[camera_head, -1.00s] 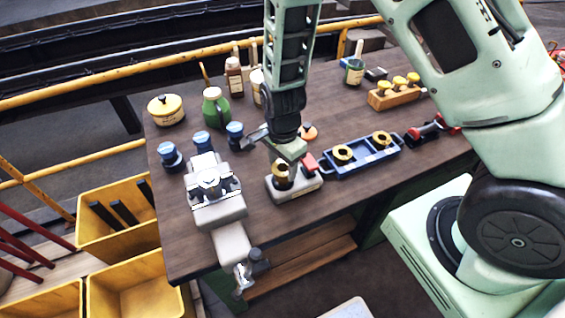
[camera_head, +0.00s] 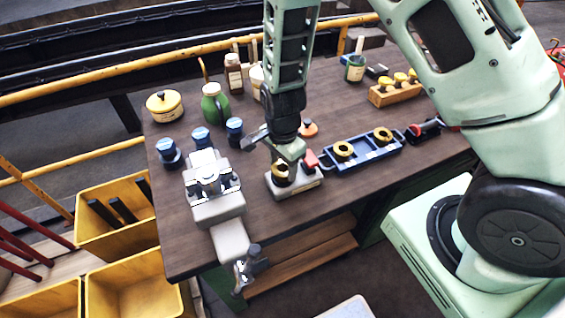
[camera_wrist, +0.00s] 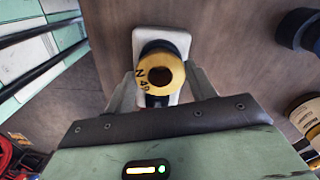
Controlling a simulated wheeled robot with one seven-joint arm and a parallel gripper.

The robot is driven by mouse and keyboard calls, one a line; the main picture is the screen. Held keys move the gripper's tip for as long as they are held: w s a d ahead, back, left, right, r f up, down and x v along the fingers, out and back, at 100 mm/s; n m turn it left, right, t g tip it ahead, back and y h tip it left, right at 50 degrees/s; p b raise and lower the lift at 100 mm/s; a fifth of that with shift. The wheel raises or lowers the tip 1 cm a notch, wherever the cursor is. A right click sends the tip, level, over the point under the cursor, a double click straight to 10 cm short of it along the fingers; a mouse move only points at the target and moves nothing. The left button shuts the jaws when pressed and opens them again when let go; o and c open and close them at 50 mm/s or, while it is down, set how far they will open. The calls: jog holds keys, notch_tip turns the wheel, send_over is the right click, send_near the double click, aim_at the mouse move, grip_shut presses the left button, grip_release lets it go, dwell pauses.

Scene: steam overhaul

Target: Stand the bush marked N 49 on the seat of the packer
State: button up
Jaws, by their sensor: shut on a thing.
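My gripper (camera_head: 289,167) points down over the packer (camera_head: 303,187), a pale grey base with a red part at its far right. In the wrist view the bush marked N 49 (camera_wrist: 162,73), with a yellow top ring and dark bore, stands between the two fingers (camera_wrist: 160,92), which are shut on it. The bush also shows in the head view (camera_head: 281,173), partly hidden by the fingers. The pale packer base (camera_wrist: 148,38) lies beneath it in the wrist view. The bush looks upright; I cannot tell whether its foot touches the seat, which it hides.
A blue tray (camera_head: 364,160) with two yellow-ringed bushes is right of the packer. A grey vise (camera_head: 216,208) stands left, with blue-topped pots (camera_head: 169,155) behind. A green jug (camera_head: 213,103) and a wooden block of yellow-topped pieces (camera_head: 395,95) are farther back.

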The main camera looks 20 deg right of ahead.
jog(key=shift+f, duration=0.15)
jog(key=o, duration=1.3)
notch_tip(320, 180, up, 9)
jog(key=p, duration=0.7)
